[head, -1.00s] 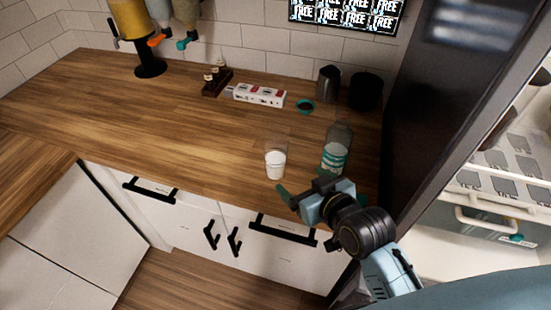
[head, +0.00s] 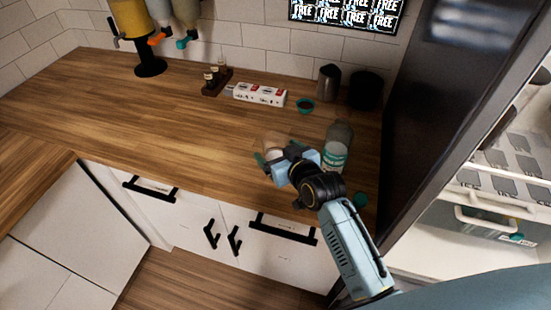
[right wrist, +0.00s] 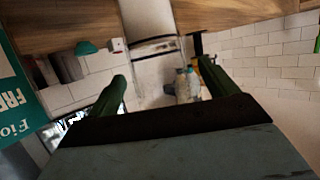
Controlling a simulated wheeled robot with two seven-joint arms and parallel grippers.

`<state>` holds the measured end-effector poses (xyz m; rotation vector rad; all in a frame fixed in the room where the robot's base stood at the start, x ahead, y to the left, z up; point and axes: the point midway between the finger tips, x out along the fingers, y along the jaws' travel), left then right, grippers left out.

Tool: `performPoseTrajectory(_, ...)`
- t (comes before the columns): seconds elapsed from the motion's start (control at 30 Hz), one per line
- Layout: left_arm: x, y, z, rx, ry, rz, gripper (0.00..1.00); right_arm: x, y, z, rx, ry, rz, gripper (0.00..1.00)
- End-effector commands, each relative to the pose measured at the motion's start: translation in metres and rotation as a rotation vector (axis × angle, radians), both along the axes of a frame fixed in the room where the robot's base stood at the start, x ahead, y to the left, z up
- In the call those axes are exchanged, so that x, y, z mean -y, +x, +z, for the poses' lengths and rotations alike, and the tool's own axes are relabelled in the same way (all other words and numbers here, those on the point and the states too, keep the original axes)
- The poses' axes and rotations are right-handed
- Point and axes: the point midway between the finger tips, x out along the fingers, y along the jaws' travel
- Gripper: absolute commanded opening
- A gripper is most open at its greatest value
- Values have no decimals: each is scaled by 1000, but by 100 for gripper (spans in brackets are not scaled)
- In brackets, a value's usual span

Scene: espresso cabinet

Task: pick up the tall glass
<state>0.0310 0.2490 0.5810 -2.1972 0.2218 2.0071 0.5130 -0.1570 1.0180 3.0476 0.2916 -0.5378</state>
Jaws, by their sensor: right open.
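The tall glass (head: 273,143) is clear, with white liquid in its lower part. It stands upright near the front of the wooden counter, and my right gripper partly hides it in the head view. My right gripper (head: 277,156) is open, with its fingers at the near side of the glass. In the right wrist view, which is upside down, the glass (right wrist: 148,20) shows between the two green fingers (right wrist: 162,88). I cannot tell how far the fingers reach around it. My left gripper is not in view.
A clear bottle with a pale and teal label (head: 336,152) stands close to the right of the glass. Behind are a white box (head: 260,95), a teal bowl (head: 305,106), a metal pitcher (head: 328,82) and a black canister (head: 365,90). The counter's left is clear.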

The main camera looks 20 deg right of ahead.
Motion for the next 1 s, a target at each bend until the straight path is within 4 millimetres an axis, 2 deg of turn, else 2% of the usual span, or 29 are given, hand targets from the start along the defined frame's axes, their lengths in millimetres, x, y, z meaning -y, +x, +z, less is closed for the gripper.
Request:
performPoseTrajectory(0.13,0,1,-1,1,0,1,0,-3,15,-6,0,1,0,85)
performPoseTrajectory(0.43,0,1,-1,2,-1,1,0,-3,18,-7,0,0,0,85)
performPoseTrajectory(0.87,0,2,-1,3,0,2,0,-3,18,-7,-1,0,0,30)
performPoseTrajectory(1.0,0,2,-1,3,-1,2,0,-3,18,-6,2,0,0,29)
